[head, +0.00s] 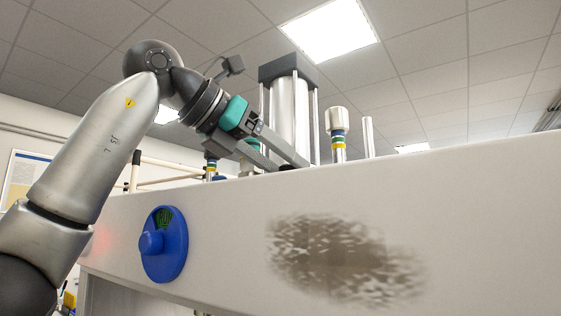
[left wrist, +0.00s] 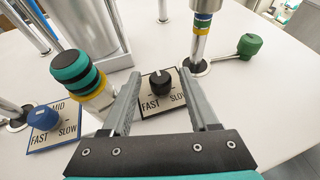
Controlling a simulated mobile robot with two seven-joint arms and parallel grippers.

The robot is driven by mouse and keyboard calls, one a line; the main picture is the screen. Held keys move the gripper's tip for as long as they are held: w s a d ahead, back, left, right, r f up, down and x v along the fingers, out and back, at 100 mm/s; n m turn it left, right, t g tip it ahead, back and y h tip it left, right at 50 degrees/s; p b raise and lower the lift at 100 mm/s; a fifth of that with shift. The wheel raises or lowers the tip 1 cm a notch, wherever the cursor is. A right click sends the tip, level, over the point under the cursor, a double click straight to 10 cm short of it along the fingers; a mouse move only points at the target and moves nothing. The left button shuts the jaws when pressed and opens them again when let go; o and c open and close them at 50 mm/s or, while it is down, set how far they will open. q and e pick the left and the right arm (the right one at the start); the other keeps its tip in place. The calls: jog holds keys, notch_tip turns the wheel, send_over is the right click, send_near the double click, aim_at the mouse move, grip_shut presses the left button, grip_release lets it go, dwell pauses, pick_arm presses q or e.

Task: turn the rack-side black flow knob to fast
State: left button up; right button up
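The black flow knob (left wrist: 160,82) sits on a square plate (left wrist: 150,100) marked FAST at lower left and SLOW at lower right. A small light mark shows near the knob's top edge, pointing away from the gripper. My left gripper (left wrist: 158,66) is open, with one finger on each side of the knob in the left wrist view; I cannot tell whether they touch it. In the head view the left gripper (head: 290,167) reaches down to the top of the white bench, whose edge hides the knob. My right gripper is not in view.
A blue knob (left wrist: 44,118) on a similar plate stands to the left. A green-and-black stacked post (left wrist: 78,80), a banded metal post (left wrist: 200,40) and a green valve (left wrist: 249,44) stand close by. A blue dial (head: 163,244) is on the bench's front.

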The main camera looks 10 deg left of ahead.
pick_arm(q)
grip_shut()
jog(key=shift+n+t+y, duration=0.3)
jog(key=shift+n, duration=0.1)
jog(key=n+y, duration=0.1)
jog(key=n+t+y+b, duration=0.1)
jog(key=y, duration=0.1)
jog(key=shift+s+d+n, duration=0.15)
jog(key=shift+d+n, duration=0.1)
jog(key=shift+n, duration=0.15)
jog(key=n+y, duration=0.3)
jog(key=n+t+y, duration=0.1)
jog(key=y, duration=0.1)
jog(key=shift+d+r+n, duration=0.1)
jog(key=shift+d+n, duration=0.2)
jog(key=n+y, duration=0.1)
jog(key=y, duration=0.1)
jog(key=n+y, duration=0.1)
jog(key=n, duration=0.1)
jog(key=n+g+y, duration=0.1)
jog(key=y, duration=0.1)
jog(key=shift+d+n+y+p, duration=0.25)
jog(key=shift+n+y+p, duration=0.05)
jog(key=shift+p, duration=0.1)
jog(key=shift+d+n+g+y, duration=0.15)
jog(key=shift+n+g+y, duration=0.95)
jog(key=shift+n+y, duration=0.3)
jog(key=shift+w+n+g+y, duration=0.2)
jog(key=shift+n+g+y, duration=0.1)
jog(key=shift+n, duration=0.1)
